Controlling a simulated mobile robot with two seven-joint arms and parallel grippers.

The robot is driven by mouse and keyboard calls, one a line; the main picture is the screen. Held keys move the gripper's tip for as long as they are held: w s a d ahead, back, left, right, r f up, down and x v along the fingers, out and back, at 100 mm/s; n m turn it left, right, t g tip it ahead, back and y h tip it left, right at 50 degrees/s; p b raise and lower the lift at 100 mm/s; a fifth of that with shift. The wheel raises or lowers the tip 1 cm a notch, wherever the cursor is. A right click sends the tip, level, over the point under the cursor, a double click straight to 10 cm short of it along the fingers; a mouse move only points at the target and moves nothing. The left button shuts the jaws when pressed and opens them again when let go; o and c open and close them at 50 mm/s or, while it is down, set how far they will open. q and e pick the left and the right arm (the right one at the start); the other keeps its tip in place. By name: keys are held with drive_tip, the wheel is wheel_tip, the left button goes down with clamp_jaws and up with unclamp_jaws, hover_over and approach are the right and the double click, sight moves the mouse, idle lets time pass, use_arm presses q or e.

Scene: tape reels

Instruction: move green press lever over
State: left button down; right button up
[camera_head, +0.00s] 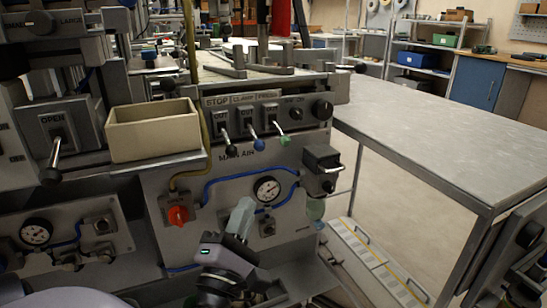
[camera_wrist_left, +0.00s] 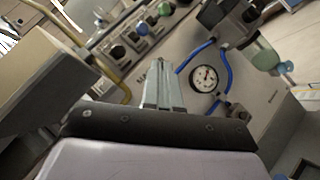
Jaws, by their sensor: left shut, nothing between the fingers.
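The green press lever (camera_head: 284,140) is the rightmost of three short levers under the STOP, CLAMP and PRESS labels. Its handle slants down and to the right from its slot, ending in a green knob. In the left wrist view the green knob (camera_wrist_left: 166,8) is at the top edge, past the blue one. My left gripper (camera_head: 244,204) is shut and empty, in front of the panel, below the levers and apart from them. Its closed fingers (camera_wrist_left: 158,66) also show in the left wrist view, pointing up toward the lever row. My right gripper is not in view.
The blue-knobbed lever (camera_head: 259,144) and black-knobbed lever (camera_head: 232,149) are left of the green one. A beige bin (camera_head: 153,130) stands further left. A black box with a handle (camera_head: 322,160) juts out at right. A pressure gauge (camera_head: 267,188) and blue hose are below.

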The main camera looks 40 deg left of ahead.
use_arm(q)
drive_tip(key=p, duration=0.3)
approach(280, 133)
drive_tip(key=a+f, duration=0.1)
drive_tip(key=a, duration=0.2)
drive_tip(key=shift+w+d+r+p, duration=0.2)
drive_tip(key=shift+w+r, duration=0.1)
drive_tip(key=shift+w, duration=0.35)
drive_tip(key=shift+w+d+r+p, duration=0.1)
drive_tip(key=shift+w+d+r, duration=0.15)
drive_tip(key=shift+w, duration=0.45)
drive_tip(key=shift+w+d+r+p, duration=0.2)
drive_tip(key=shift+w+r, duration=0.1)
drive_tip(key=shift+w, duration=0.35)
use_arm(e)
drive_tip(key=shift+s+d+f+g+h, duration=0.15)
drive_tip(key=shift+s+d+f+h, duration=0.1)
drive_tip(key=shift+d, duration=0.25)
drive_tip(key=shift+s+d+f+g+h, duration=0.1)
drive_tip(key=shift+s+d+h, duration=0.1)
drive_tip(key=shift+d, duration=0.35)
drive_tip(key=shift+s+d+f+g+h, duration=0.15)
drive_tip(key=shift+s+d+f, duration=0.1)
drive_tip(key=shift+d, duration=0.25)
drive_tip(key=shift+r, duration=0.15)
